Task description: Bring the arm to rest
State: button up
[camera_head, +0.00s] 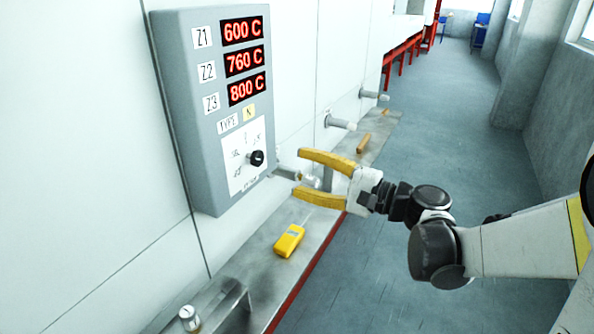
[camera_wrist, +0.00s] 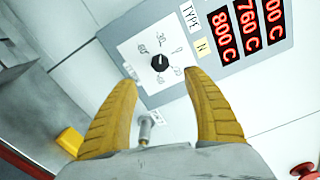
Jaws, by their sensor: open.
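My gripper (camera_head: 298,175) has two yellow fingers spread apart with nothing between them. It hangs in front of the grey control panel (camera_head: 175,110), to the right of its lower part. In the wrist view my gripper (camera_wrist: 160,85) points toward the panel (camera_wrist: 185,75), and the black selector knob (camera_wrist: 160,63) shows between and beyond the fingertips. The knob (camera_head: 257,158) also shows in the head view, apart from the fingers. The panel reads 600 C, 760 C and 800 C for Z1, Z2 and Z3.
A metal ledge (camera_head: 262,262) runs along the white wall below my gripper and holds a yellow handheld device (camera_head: 289,241). Pipe stubs (camera_head: 340,123) stick out from the wall. Red supports (camera_head: 402,55) stand farther back. The floor aisle (camera_head: 450,100) is clear on the right.

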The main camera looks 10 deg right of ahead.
jog(key=s+f+n+g+h, duration=0.4)
jog(key=s+f+n+h, duration=0.3)
jog(key=s, duration=0.4)
jog(key=s+d+f+n+h, duration=0.4)
jog(key=s+d+h, duration=0.3)
jog(key=s+d, duration=0.1)
jog(key=shift+s+d, duration=0.2)
jog(key=shift+d, duration=0.15)
dwell(2.9)
